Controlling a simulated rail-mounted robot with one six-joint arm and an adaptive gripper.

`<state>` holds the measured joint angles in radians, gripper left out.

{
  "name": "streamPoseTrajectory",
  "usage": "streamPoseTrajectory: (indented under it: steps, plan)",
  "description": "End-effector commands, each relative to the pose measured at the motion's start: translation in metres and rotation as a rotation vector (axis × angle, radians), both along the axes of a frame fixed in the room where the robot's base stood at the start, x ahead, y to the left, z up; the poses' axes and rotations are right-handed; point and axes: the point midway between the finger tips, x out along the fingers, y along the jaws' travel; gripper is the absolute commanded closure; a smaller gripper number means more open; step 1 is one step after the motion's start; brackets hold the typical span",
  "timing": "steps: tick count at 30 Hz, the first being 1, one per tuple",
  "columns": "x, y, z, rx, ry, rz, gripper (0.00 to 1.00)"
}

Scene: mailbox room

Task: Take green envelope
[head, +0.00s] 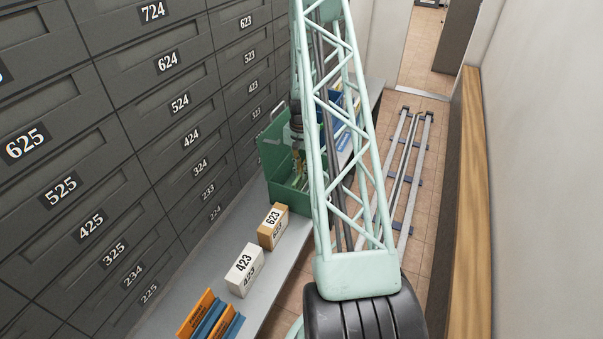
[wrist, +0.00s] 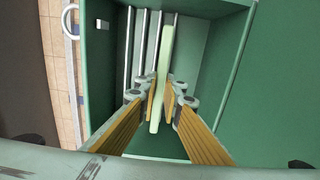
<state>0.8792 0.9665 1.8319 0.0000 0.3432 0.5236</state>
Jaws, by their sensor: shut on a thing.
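A pale green envelope (wrist: 164,60) stands on edge inside the green box (wrist: 220,70) in the wrist view. My gripper (wrist: 161,103) reaches down into this box, and its wood-coloured fingers are shut on the envelope from both sides. In the head view the green box (head: 287,200) stands on the grey shelf, and my gripper (head: 297,152) is at its opening, partly hidden by my arm. The envelope cannot be made out clearly there.
Several pale dividers or envelopes (wrist: 140,45) stand left of the held envelope. A brown 623 box (head: 272,230), a white 423 box (head: 243,272) and an orange-and-blue holder (head: 208,318) line the shelf (head: 190,290). Numbered mailboxes (head: 160,110) rise at left.

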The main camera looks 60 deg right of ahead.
Motion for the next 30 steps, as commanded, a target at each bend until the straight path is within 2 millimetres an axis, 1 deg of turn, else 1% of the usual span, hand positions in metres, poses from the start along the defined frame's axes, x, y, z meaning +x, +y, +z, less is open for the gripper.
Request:
streamPoseTrajectory:
  steps: [30]
  plan:
    - [0.0, 0.0, 0.047, -0.001, 0.0, 0.0, 1.0]
